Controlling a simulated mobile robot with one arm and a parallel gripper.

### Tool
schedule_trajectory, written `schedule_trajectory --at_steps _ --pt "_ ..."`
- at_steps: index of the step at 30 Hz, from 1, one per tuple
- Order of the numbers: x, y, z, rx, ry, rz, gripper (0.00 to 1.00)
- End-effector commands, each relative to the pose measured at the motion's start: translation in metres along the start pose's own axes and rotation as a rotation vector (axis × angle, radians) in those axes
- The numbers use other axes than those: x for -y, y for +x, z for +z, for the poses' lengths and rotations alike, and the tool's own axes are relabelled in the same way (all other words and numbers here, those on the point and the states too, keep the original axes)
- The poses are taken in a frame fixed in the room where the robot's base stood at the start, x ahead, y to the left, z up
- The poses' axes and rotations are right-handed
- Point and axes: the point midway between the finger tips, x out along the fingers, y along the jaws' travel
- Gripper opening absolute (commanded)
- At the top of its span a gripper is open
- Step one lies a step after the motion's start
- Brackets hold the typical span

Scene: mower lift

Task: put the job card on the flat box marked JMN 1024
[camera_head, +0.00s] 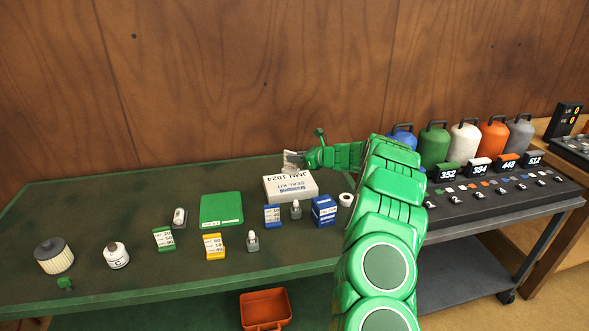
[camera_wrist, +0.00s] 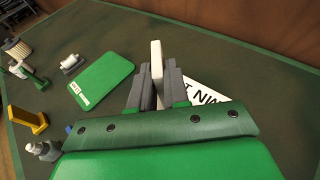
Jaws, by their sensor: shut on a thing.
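The flat white box (camera_head: 290,188) marked JMN 1024 and SEAL KIT lies on the green bench. Part of it shows in the wrist view (camera_wrist: 208,92), just right of my fingers. My gripper (camera_head: 302,158) is above and behind the box in the head view. Its grey fingers (camera_wrist: 155,84) are shut on a thin pale card, the job card (camera_wrist: 156,60), seen edge-on in the wrist view. The card (camera_head: 290,157) is held up, apart from the box as far as I can tell. Its print is not readable.
A green flat case (camera_head: 221,209) lies left of the box. A filter (camera_head: 54,256) stands far left. Coloured jugs (camera_head: 464,138) stand right, beyond my arm.

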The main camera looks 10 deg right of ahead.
Motion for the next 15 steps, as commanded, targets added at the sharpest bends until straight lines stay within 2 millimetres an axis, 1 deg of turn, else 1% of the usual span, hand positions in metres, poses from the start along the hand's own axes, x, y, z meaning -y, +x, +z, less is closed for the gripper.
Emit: schedule_trajectory --at_steps 6,15 --pt "0.011 0.015 -0.017 -0.003 0.002 0.001 0.0" --pt "0.018 0.022 -0.022 0.0 0.0 -0.002 0.0"
